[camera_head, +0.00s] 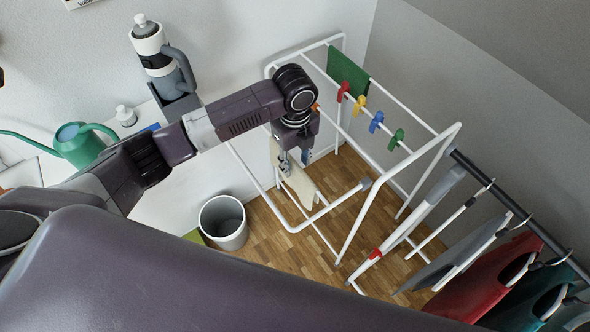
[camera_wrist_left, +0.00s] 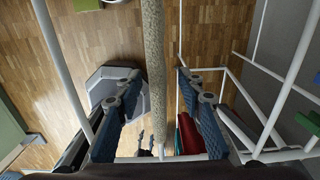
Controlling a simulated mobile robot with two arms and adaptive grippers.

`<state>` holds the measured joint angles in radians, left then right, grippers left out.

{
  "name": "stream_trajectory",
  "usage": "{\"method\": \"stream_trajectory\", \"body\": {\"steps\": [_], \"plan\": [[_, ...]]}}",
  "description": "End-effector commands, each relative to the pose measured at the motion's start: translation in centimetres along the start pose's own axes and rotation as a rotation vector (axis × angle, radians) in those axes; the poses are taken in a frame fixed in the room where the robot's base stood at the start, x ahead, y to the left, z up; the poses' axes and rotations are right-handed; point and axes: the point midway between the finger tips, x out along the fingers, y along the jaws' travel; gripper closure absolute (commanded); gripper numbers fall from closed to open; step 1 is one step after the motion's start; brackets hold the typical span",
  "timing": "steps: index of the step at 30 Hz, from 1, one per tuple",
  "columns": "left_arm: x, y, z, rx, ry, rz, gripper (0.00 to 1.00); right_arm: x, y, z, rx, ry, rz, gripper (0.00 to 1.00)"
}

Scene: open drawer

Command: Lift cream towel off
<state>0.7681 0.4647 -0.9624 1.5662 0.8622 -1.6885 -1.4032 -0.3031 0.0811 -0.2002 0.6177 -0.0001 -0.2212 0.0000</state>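The cream towel (camera_head: 299,183) hangs over a bar of the white drying rack (camera_head: 362,200) in the head view. In the left wrist view the towel (camera_wrist_left: 153,40) is seen nearly edge-on as a long speckled strip. My left gripper (camera_head: 295,160) points down at the towel's top. Its blue fingers (camera_wrist_left: 158,78) are spread apart, one on each side of the strip, with gaps visible. I cannot make out my right gripper.
A green cloth (camera_head: 347,72) and colored clothespins (camera_head: 376,121) are on the rack's far bar. A white bin (camera_head: 223,222) stands on the wooden floor left of the rack. Clothes (camera_head: 487,278) hang from a rail at right. A green watering can (camera_head: 80,145) is at left.

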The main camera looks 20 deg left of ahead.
Motion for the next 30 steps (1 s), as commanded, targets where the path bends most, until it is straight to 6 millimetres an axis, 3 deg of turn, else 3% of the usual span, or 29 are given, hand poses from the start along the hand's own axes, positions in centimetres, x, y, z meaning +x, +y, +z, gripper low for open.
{"method": "stream_trajectory", "body": {"steps": [15,24,30], "plan": [[6.3,0.1,0.9,0.0,0.001,0.001,0.65,-2.1,0.1,-0.4,0.0,0.004,0.001,0.6],[7.0,0.1,0.9,0.001,-0.001,0.0,0.65,-2.1,0.1,-0.5,0.001,0.006,0.001,0.6],[7.0,0.1,0.9,0.001,-0.001,0.0,0.85,-2.1,0.1,-0.6,0.0,0.006,0.001,0.6]]}}
